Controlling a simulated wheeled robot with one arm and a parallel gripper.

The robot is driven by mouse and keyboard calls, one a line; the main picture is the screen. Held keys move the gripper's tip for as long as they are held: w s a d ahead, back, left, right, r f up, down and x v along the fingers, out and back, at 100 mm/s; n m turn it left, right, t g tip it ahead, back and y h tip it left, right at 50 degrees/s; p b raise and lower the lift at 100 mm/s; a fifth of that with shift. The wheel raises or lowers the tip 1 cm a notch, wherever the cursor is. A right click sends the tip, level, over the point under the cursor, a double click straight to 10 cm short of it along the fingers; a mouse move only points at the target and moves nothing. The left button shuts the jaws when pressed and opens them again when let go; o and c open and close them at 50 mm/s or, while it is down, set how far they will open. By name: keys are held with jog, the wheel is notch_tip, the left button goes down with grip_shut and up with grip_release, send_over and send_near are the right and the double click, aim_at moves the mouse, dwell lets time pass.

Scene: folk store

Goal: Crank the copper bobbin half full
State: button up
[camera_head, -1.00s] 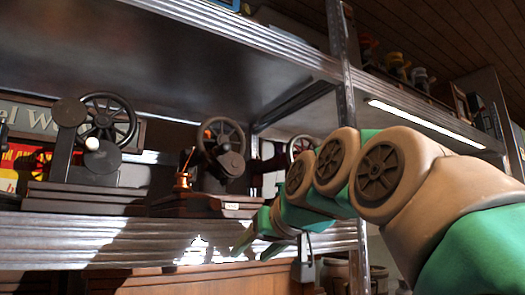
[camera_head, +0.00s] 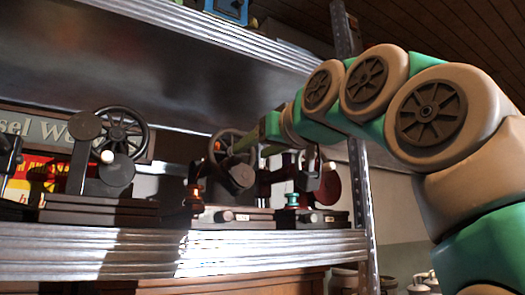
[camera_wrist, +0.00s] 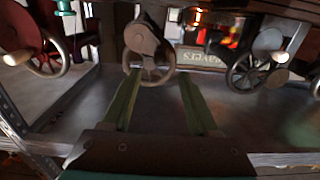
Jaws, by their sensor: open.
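The copper bobbin (camera_head: 194,199) stands on the base of the middle winder in the head view, small and partly in shadow; how full it is cannot be told. That winder has a dark spoked wheel (camera_head: 223,146) and a round disc (camera_head: 241,173). The wheel also shows in the wrist view (camera_wrist: 152,73), between and beyond the fingertips. My gripper (camera_head: 245,146), with green fingers, is open in front of the wheel's upper right part. In the wrist view my gripper (camera_wrist: 159,76) is empty, its fingers spread either side of the wheel.
A winder with a black wheel (camera_head: 123,131) and white knob (camera_head: 107,156) stands left. A winder with a teal bobbin (camera_head: 292,201) and red wheel (camera_head: 329,186) stands right, close under my arm. A metal post (camera_head: 361,200) and upper shelf (camera_head: 215,34) bound the space.

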aim_at(238, 159)
jog(key=p+x, duration=0.3)
jog(key=x, duration=0.5)
jog(key=shift+w+r, duration=0.1)
jog(key=shift+w+a, duration=0.15)
jog(key=shift+a, duration=0.05)
jog(key=shift+a, duration=0.1)
jog(key=shift+c, duration=0.2)
grip_shut()
